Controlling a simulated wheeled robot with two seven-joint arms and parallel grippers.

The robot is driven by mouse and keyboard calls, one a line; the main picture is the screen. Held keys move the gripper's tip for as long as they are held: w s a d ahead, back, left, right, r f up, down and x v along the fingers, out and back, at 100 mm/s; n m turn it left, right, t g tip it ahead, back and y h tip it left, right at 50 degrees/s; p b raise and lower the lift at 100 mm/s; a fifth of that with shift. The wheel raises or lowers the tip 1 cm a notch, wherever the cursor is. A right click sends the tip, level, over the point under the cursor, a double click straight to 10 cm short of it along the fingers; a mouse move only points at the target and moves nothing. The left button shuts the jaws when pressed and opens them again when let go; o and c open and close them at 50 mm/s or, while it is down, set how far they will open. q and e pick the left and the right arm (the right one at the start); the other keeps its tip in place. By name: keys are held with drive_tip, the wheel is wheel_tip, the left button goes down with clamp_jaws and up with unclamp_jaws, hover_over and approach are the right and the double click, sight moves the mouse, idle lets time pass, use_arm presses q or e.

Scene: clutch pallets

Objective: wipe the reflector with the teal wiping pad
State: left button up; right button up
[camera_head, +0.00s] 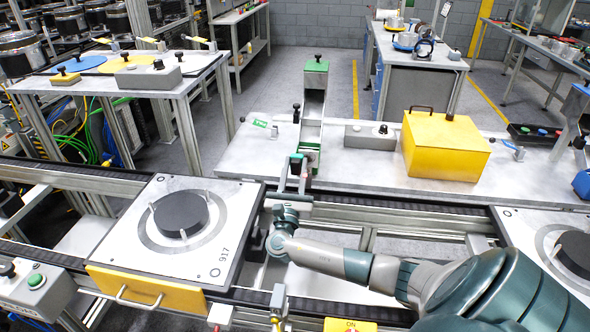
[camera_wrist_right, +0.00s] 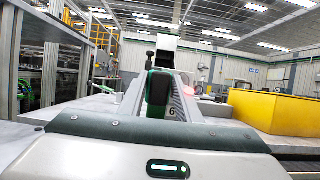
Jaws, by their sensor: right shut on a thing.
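My right gripper (camera_head: 294,178) is at the near end of a grey channel (camera_head: 312,105) with green ends, above the near edge of the bench. In the right wrist view this dark green and black thing (camera_wrist_right: 158,92) stands upright ahead of the gripper. I cannot clearly pick out the reflector; a small reddish patch (camera_wrist_right: 187,90) glows just right of the held thing. My left gripper is out of view.
A yellow box (camera_head: 445,147) and a grey control box (camera_head: 371,134) stand right of the channel. A pallet (camera_head: 165,257) with a dark disc sits on the conveyor at left, another (camera_head: 540,228) at right. A black knob (camera_head: 296,113) stands close left of the channel.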

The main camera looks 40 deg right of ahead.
drive_tip(key=shift+d, duration=0.15)
drive_tip(key=shift+s+d+p, duration=0.6)
drive_tip(key=shift+s+d, duration=0.15)
drive_tip(key=shift+s, duration=0.35)
drive_tip(key=shift+s+d, duration=0.15)
drive_tip(key=shift+s+d, duration=0.1)
drive_tip(key=shift+s+d+p, duration=0.45)
drive_tip(key=shift+s+d, duration=0.55)
drive_tip(key=shift+s, duration=0.1)
drive_tip(key=shift+w, duration=0.1)
drive_tip(key=shift+w+a, duration=1)
drive_tip(key=shift+w, duration=0.15)
